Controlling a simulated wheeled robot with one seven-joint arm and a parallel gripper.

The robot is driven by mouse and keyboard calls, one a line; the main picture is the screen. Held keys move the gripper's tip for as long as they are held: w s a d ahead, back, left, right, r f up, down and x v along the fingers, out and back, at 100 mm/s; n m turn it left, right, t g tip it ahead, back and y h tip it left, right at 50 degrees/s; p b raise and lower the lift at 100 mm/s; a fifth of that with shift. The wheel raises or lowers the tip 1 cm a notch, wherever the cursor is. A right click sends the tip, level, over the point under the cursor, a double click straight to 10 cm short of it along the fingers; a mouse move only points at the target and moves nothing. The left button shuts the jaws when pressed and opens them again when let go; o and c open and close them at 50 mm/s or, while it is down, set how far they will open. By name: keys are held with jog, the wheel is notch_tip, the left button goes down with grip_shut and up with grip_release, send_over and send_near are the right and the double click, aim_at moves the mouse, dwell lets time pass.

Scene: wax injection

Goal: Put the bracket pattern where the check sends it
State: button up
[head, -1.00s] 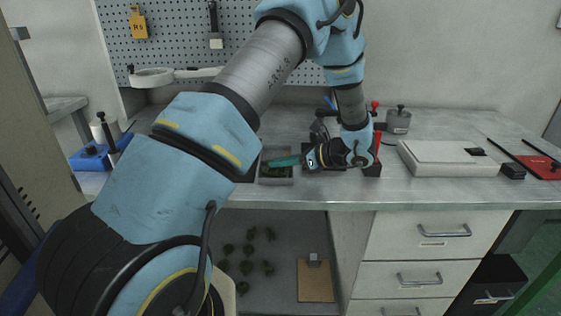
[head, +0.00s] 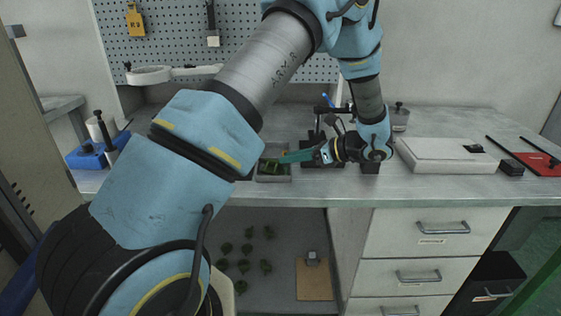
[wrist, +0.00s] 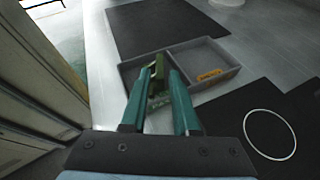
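The bracket pattern (head: 271,168) appears as a green piece low in the front compartment of a grey two-compartment tray (head: 273,180). In the wrist view, olive-green parts (wrist: 158,70) show between and just beyond my fingertips, partly hidden by the fingers; I cannot tell whether this is one piece or more. My gripper (head: 284,158) has teal fingers and reaches over the tray from the right. In the wrist view its fingertips (wrist: 159,73) stand apart with a gap. The tray's other compartment (wrist: 205,60) looks empty and carries an orange label, unreadable here.
A black mat (wrist: 165,25) lies beyond the tray, and another with a white ring (wrist: 270,134) lies to its right in the wrist view. A black fixture (head: 312,150) stands behind my gripper. A pale flat box (head: 447,158) and red mat (head: 541,163) are at right.

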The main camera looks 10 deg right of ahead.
jog(key=b+v, duration=0.1)
jog(key=v, duration=0.6)
jog(key=shift+s+d+r, duration=0.1)
jog(key=shift+s+d, duration=0.05)
jog(key=shift+d, duration=0.1)
jog(key=a+n+g, duration=0.1)
jog(key=a, duration=0.2)
jog(key=a+n+g, duration=0.2)
jog(key=a, duration=0.2)
jog(key=shift+r+h, duration=0.1)
jog(key=shift+h, duration=0.3)
jog(key=s+a+n+g+h, duration=0.1)
jog(key=a+n, duration=0.1)
jog(key=a, duration=0.1)
jog(key=s+a+n+g+h, duration=0.1)
jog(key=a+n, duration=0.1)
jog(key=a, duration=0.1)
jog(key=s+a+n+g+h, duration=0.1)
jog(key=a+n+g, duration=0.1)
jog(key=a, duration=0.1)
jog(key=shift+s+a, duration=0.1)
jog(key=shift+a, duration=0.1)
jog(key=s+a+r+n+t+h, duration=0.1)
jog(key=s+a+n+h, duration=0.5)
jog(key=a+n, duration=0.4)
jog(key=n+h, duration=0.1)
jog(key=n, duration=0.5)
jog(key=shift+a+h, duration=0.2)
jog(key=shift+h, duration=0.2)
